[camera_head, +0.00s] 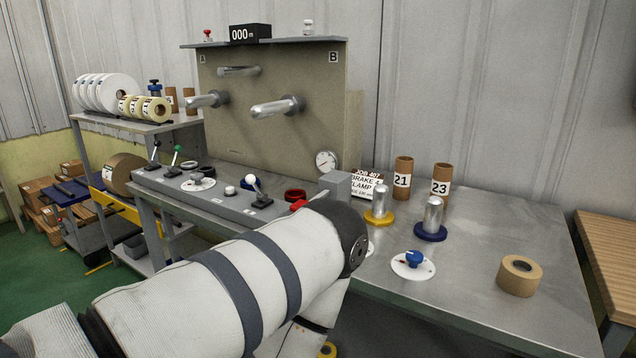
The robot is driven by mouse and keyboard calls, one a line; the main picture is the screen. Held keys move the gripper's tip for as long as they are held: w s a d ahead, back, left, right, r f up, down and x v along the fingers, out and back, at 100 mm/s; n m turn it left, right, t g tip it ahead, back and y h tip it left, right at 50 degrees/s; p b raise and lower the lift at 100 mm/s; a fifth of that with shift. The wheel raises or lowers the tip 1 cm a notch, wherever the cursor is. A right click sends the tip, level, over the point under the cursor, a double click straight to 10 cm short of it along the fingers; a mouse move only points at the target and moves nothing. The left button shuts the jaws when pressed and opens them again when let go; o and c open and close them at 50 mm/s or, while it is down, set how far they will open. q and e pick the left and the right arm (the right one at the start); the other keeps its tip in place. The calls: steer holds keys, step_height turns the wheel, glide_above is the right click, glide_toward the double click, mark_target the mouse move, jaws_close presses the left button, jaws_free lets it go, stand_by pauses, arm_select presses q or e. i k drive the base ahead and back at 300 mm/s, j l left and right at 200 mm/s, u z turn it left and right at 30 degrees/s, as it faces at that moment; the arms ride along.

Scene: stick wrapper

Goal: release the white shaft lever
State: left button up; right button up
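The white shaft lever (254,185) has a white ball knob and a dark base. It stands on the grey control panel (222,203) at the front of the bench, its shaft leaning a little to the left. My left arm crosses the lower middle of the view, with its elbow just right of the lever and in front of the panel. From there the arm bends down, and its gripper is out of sight. No gripper touches the lever in this view. My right arm and gripper do not show.
A black-knobbed lever (155,155) and a green-knobbed lever (175,160) stand left on the panel. Shafts stick out from the upright board (230,130) behind. A tape roll (519,276) sits on the right bench top, with free room around it.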

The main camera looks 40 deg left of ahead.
mark_target(249, 179)
steer(key=u, duration=1.75)
